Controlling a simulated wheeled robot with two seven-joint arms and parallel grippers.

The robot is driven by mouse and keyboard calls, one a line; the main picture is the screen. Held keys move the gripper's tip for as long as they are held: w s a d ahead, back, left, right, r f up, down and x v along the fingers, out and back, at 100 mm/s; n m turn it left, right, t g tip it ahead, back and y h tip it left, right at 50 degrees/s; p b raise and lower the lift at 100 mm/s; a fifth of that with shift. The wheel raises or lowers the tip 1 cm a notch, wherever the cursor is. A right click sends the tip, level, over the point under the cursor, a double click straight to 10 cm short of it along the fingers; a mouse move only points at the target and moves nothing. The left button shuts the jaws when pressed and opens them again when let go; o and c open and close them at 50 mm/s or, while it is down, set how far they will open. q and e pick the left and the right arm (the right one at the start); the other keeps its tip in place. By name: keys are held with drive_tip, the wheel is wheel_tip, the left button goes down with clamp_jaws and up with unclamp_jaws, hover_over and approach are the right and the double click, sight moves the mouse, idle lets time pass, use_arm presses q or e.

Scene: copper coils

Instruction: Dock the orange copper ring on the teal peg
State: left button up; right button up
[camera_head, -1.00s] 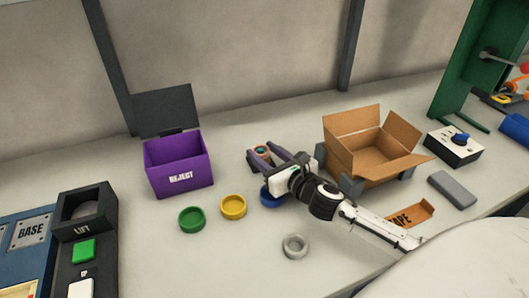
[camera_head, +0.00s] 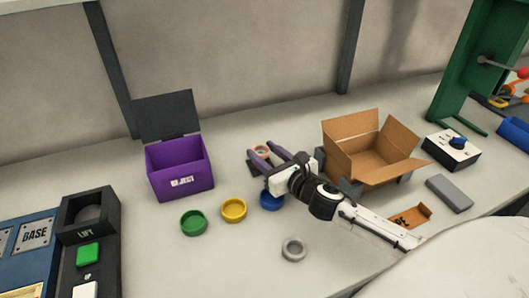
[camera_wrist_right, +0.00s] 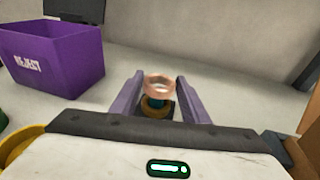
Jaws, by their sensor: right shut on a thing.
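The orange copper ring (camera_wrist_right: 160,79) is between the fingertips of my right gripper (camera_wrist_right: 160,85), which is shut on it. In the head view the ring (camera_head: 261,150) shows at the fingertips of the right gripper (camera_head: 266,153). The teal peg (camera_wrist_right: 155,101) shows in the wrist view just below the ring, partly hidden by it. A brownish-yellow ring shape (camera_wrist_right: 153,112) surrounds the lower part of the peg. I cannot tell whether the copper ring touches the peg. My left gripper is not in view.
A cardboard box (camera_head: 345,165) stands right.

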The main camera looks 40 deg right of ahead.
drive_tip(key=shift+f+b, duration=0.55)
drive_tip(key=shift+f, duration=0.25)
idle(0.6)
drive_tip(key=o, duration=0.9)
drive_tip(key=shift+s, duration=0.1)
drive_tip(key=shift+s+a+r+p, duration=0.1)
drive_tip(key=shift+s+r+p, duration=0.15)
drive_tip(key=shift+s, duration=1.55)
drive_tip(key=shift+s+a+r+p, duration=0.1)
drive_tip(key=shift+s+r+p, duration=0.15)
drive_tip(key=shift+s, duration=1.55)
drive_tip(key=shift+s+r+p, duration=0.2)
drive_tip(key=shift+s+r, duration=0.1)
drive_tip(key=shift+s, duration=1.5)
